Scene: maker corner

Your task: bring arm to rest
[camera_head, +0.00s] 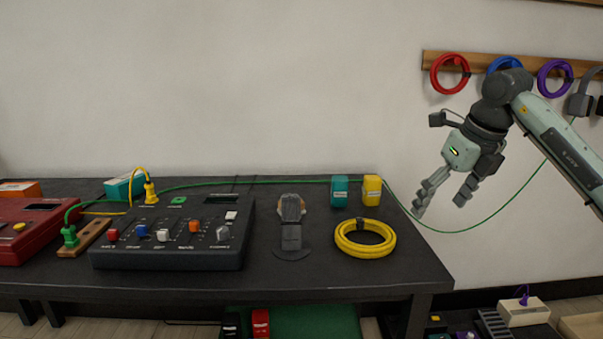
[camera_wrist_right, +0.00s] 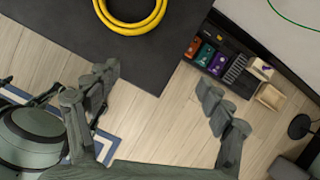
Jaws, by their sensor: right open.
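My right gripper (camera_head: 439,193) hangs in the air to the right of the dark table (camera_head: 330,275), above and beyond its right edge. Its fingers are spread and nothing is between them. In the right wrist view the open fingers of the right gripper (camera_wrist_right: 160,100) point over the floor beside the table corner. The right arm comes in from the right side of the head view. My left gripper does not show in the head view.
On the table are a black control box (camera_head: 175,240), a red box (camera_head: 30,225), a yellow cable coil (camera_head: 365,240), and teal (camera_head: 339,190) and yellow (camera_head: 371,189) blocks. A green cable (camera_head: 470,231) runs behind my gripper. Coloured rings hang on a wall rail (camera_head: 425,75).

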